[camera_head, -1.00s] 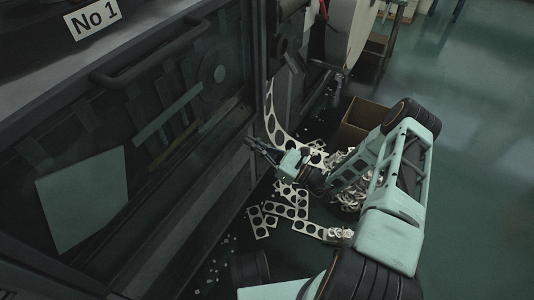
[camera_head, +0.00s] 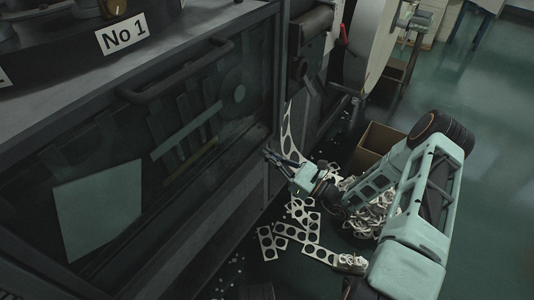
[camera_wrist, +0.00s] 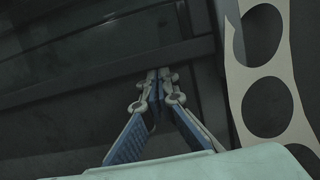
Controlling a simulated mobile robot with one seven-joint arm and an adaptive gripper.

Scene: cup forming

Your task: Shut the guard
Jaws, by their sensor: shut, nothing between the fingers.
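The guard (camera_head: 225,135) is a large dark framed panel with a see-through window on the machine front at left in the head view. A dark bar handle (camera_head: 175,75) runs along its upper part. Whether the guard is fully closed I cannot tell. My gripper (camera_head: 267,153) is low by the guard's right-hand edge, pointing left toward the machine. Its fingertips meet in the wrist view (camera_wrist: 163,75), shut and empty, before dark frame bars. Whether they touch the frame I cannot tell.
A perforated pale strip (camera_head: 289,132) hangs beside my gripper and fills the right of the wrist view (camera_wrist: 265,95). Punched scrap (camera_head: 295,235) litters the floor below. A cardboard box (camera_head: 378,140) stands behind my arm. The green floor at right is clear.

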